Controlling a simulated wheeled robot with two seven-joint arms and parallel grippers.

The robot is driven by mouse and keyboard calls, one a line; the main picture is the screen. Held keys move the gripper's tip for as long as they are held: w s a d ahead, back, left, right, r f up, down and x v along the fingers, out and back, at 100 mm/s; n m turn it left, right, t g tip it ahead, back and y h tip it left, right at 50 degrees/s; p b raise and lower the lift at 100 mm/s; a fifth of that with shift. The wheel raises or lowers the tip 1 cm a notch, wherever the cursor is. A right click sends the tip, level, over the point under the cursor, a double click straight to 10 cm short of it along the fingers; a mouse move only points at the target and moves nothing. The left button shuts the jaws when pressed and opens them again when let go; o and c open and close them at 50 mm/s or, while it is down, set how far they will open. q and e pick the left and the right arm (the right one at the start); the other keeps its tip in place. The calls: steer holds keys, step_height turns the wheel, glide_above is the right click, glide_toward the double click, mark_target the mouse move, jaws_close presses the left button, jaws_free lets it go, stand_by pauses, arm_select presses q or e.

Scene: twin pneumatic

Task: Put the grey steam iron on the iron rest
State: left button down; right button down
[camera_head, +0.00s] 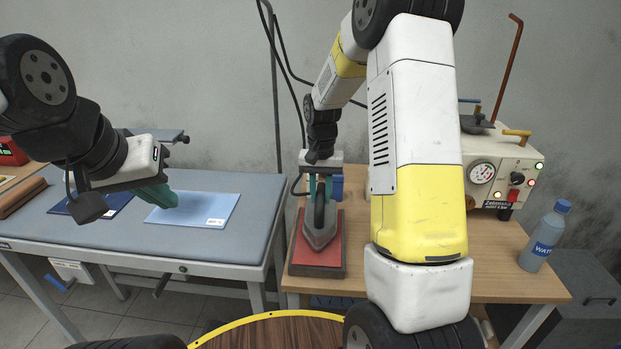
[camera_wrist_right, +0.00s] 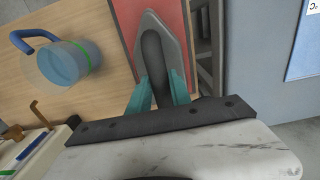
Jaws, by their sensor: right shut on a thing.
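The grey steam iron (camera_head: 320,234) is over the red pad of the iron rest (camera_head: 317,271), on the wooden table. Its pointed tip faces the front of the table. I cannot tell whether its sole touches the pad. My right gripper (camera_head: 320,188) is shut on the iron's dark handle from above. In the right wrist view, the green fingers of the right gripper (camera_wrist_right: 160,88) close around the handle, with the iron (camera_wrist_right: 174,47) over the red pad (camera_wrist_right: 182,13). My left gripper (camera_head: 166,197) hangs over the ironing board; its finger opening is unclear.
A padded ironing board (camera_head: 105,234) with a light blue cloth (camera_head: 205,211) stands left of the table. The boiler unit (camera_head: 510,165) and a water bottle (camera_head: 543,237) stand on the right. A blue-handled jug (camera_wrist_right: 68,62) is beside the rest. My right arm hides the table's middle.

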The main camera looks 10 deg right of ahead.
steer(key=shift+w+f, duration=0.1)
steer(key=shift+f, duration=0.25)
steer(key=c, duration=1.2)
jaws_free()
steer(key=shift+f, duration=0.25)
step_height(320, 180, up, 12)
steer(key=s+r+n+t+y, duration=0.1)
steer(key=s+r+n+t, duration=0.15)
steer(key=s+r, duration=0.85)
steer(key=s+t, duration=0.1)
steer(key=s, duration=0.3)
steer(key=s+a+f+n+t, duration=0.1)
steer(key=s, duration=0.4)
steer(key=s+a+t+y, duration=0.1)
steer(key=s, duration=0.3)
steer(key=shift+s+a+f+t, duration=0.1)
steer(key=shift+s+f+t, duration=0.15)
steer(key=shift+t, duration=0.1)
